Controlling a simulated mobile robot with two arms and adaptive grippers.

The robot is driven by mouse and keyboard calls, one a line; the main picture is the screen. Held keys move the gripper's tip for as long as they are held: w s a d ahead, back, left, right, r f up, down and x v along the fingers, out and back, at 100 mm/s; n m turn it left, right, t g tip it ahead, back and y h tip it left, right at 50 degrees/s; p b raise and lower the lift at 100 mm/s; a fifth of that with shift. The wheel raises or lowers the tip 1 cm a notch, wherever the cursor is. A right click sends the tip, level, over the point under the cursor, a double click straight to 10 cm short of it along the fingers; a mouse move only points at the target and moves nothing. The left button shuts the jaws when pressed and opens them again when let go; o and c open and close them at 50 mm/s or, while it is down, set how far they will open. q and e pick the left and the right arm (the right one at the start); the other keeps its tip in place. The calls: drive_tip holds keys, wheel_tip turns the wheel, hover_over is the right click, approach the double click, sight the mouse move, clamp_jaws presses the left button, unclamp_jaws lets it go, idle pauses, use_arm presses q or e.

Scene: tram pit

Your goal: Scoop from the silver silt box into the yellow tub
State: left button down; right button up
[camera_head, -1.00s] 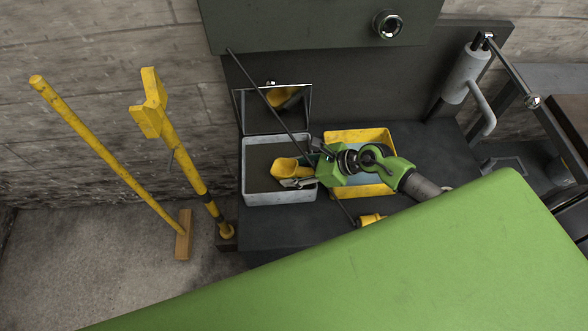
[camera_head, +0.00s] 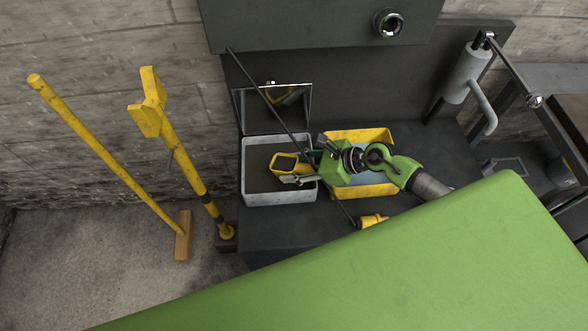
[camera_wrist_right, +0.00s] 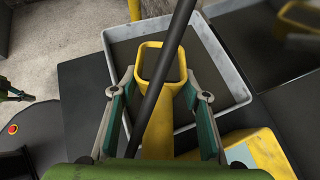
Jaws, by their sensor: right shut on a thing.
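The silver silt box (camera_head: 246,172) stands on the dark bench with dark grey silt in it; it also shows in the right wrist view (camera_wrist_right: 231,76). My right gripper (camera_head: 312,172) is shut on the handle of a yellow scoop (camera_head: 284,164). In the right wrist view the scoop (camera_wrist_right: 158,138) lies between both fingers, its bowl over the silt box. Dark grey shows inside the bowl; I cannot tell silt from shadow. The yellow tub (camera_head: 362,135) is just right of the box, partly hidden by my right gripper. A green part at the wrist view's left edge may be my left gripper (camera_wrist_right: 10,91).
A thin dark rod (camera_head: 262,95) slants in front of the box and crosses the wrist view. A mirror-like panel (camera_head: 289,92) stands behind the box. A yellow-handled tool (camera_head: 178,158) and a pole (camera_head: 100,150) lean at the left. A small yellow object (camera_head: 372,220) lies in front of the tub.

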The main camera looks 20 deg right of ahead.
drive_tip(key=shift+r+t+y+b, duration=0.35)
drive_tip(key=shift+r+t+y, duration=0.15)
drive_tip(key=shift+r, duration=2)
drive_tip(key=shift+r+t+y+b, duration=0.35)
drive_tip(key=shift+r+y, duration=0.25)
drive_tip(key=shift+r, duration=1.9)
